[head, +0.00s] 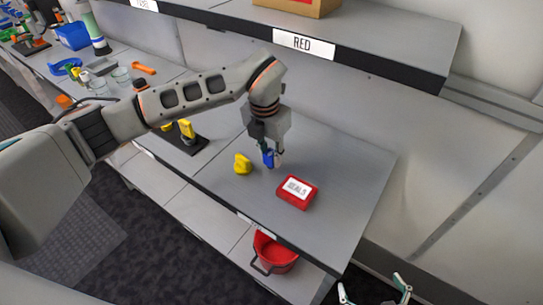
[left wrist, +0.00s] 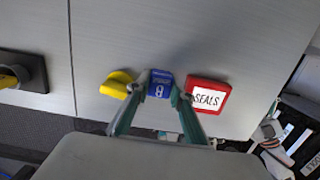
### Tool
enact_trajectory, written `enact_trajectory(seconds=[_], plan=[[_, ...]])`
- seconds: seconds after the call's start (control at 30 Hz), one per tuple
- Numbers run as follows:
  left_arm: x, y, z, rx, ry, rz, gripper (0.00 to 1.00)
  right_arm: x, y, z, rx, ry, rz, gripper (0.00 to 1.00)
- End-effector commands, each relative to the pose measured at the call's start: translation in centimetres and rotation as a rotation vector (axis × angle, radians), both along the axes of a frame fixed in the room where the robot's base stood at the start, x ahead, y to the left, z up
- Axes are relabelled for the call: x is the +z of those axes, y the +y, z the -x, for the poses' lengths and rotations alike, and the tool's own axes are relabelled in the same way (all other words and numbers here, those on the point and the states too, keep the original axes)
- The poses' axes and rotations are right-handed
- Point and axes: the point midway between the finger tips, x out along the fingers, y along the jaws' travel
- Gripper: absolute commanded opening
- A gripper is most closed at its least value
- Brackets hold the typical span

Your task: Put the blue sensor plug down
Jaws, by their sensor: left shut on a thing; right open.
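The blue sensor plug (head: 268,159) is between the fingertips of my left gripper (head: 271,152), just above or touching the grey shelf top (head: 345,165); I cannot tell which. In the left wrist view the plug (left wrist: 160,84) shows its blue face with a white mark, and the left gripper (left wrist: 158,98) is shut on it. My right gripper (head: 375,291) is open and empty at the bottom edge of the head view, low and away from the shelf.
A yellow part (head: 242,164) lies just left of the plug, and a red SEALS box (head: 297,192) lies to its right. A red bucket (head: 274,252) stands on the lower shelf. The shelf top at right is clear.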

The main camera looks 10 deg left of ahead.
Motion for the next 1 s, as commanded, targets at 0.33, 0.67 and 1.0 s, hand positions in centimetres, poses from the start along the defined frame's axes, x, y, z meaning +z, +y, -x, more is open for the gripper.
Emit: enact_trajectory(seconds=[0.33,0.67,1.0], plan=[[-1.7,-0.1,-0.4,0.0,-0.001,-0.001,0.0,0.7,0.0,-0.1,0.0,-0.004,-0.001,1.0],[-2.0,-0.1,-0.4,0.001,-0.001,0.0,0.38,0.4,0.0,0.0,0.0,-0.001,0.0,1.0],[-1.8,-0.1,-0.4,0.001,-0.001,0.0,0.38,0.3,0.0,0.1,0.001,0.002,0.0,1.0]])
